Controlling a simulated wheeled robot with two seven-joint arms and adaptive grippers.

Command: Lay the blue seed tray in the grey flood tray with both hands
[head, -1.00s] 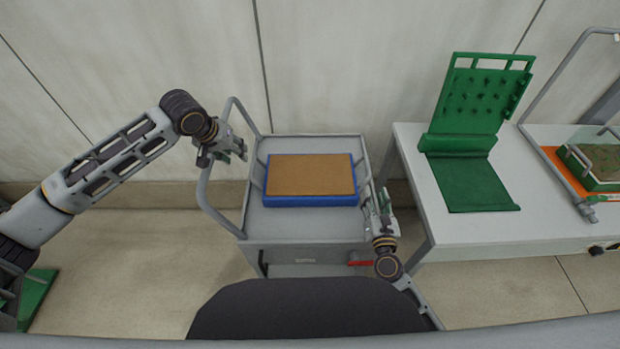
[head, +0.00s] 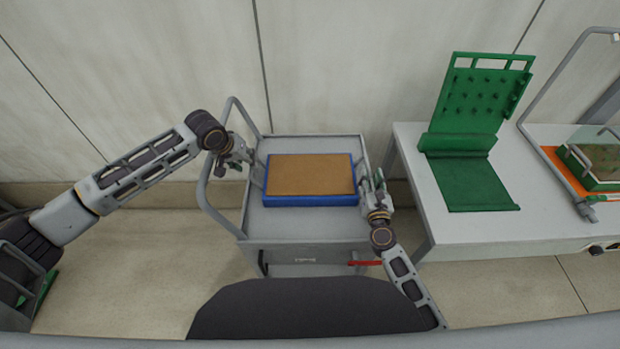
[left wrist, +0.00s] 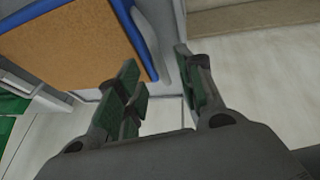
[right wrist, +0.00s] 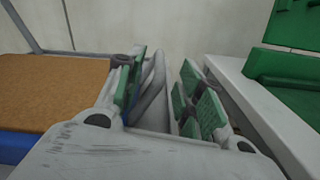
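The blue seed tray (head: 310,201), filled with a flat brown surface, lies on the grey cart's top. Its brown fill and blue rim also show in the left wrist view (left wrist: 145,35) and the right wrist view (right wrist: 15,146). My left gripper (head: 247,163) is open at the tray's left side. In its wrist view the fingers (left wrist: 160,75) are apart, with the blue rim beside them. My right gripper (head: 373,184) is open at the tray's right side, its fingers (right wrist: 165,90) apart with grey edges between them. I cannot clearly identify a separate grey flood tray.
The cart (head: 300,226) has a raised rim and a tubular handle (head: 205,190) on the left. A white table (head: 480,232) stands close on the right, bearing a green stand (head: 470,125) and an orange mat (head: 557,160) with a green tray (head: 590,180).

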